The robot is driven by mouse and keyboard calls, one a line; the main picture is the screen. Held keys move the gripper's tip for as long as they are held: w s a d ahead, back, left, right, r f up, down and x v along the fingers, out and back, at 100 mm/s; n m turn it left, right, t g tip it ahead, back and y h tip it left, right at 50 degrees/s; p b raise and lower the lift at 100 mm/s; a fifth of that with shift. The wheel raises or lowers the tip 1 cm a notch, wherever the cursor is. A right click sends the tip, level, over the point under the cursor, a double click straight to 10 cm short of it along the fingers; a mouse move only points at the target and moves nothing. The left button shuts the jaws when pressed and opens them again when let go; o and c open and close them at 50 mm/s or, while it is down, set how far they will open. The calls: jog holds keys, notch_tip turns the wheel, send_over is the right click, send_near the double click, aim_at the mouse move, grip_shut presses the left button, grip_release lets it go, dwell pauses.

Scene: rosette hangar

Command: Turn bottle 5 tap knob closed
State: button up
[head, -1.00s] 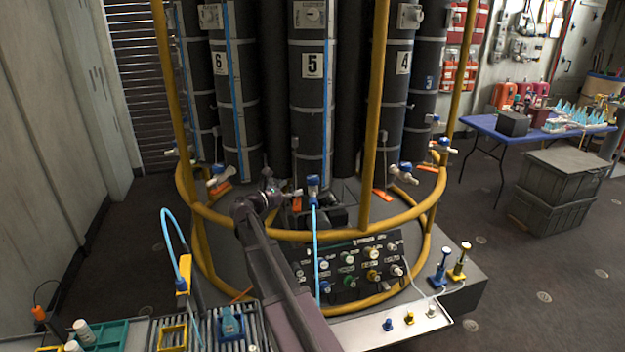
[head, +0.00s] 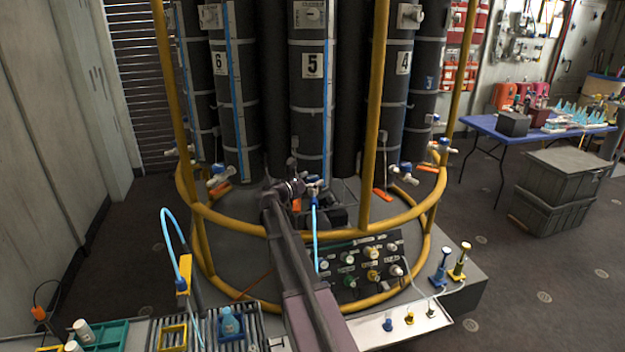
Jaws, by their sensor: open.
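Bottle 5 (head: 313,110) is the dark upright cylinder in the middle of the head view, with a white "5" label. Its tap with a blue knob (head: 314,181) sits at its lower end, and a light blue hose (head: 315,235) hangs below it. My gripper (head: 304,188) is open, just left of the knob and very close to it. The wrist hides the left part of the tap. I cannot tell whether the fingers touch the knob or which way the knob is turned.
A yellow ring rail (head: 400,219) and an upright yellow post (head: 376,110) surround the bottles. A black valve panel (head: 360,268) stands below. Taps of bottle 6 (head: 218,176) and bottle 4 (head: 403,173) are on either side. A blue table (head: 485,125) stands at right.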

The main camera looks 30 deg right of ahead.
jog(key=c, duration=1.2)
jog(key=shift+o, duration=0.2)
jog(key=shift+w+m+g, duration=0.1)
jog(key=shift+m+g, duration=0.2)
jog(key=shift+g, duration=0.2)
jog(key=shift+w+m+g, duration=0.15)
jog(key=shift+m+g, duration=1.25)
jog(key=shift+g, duration=0.8)
jog(key=shift+m+g+y, duration=0.5)
jog(key=shift+m+g, duration=0.7)
jog(key=shift+g, duration=0.6)
jog(key=shift+s+g, duration=0.2)
jog(key=shift+g, duration=0.1)
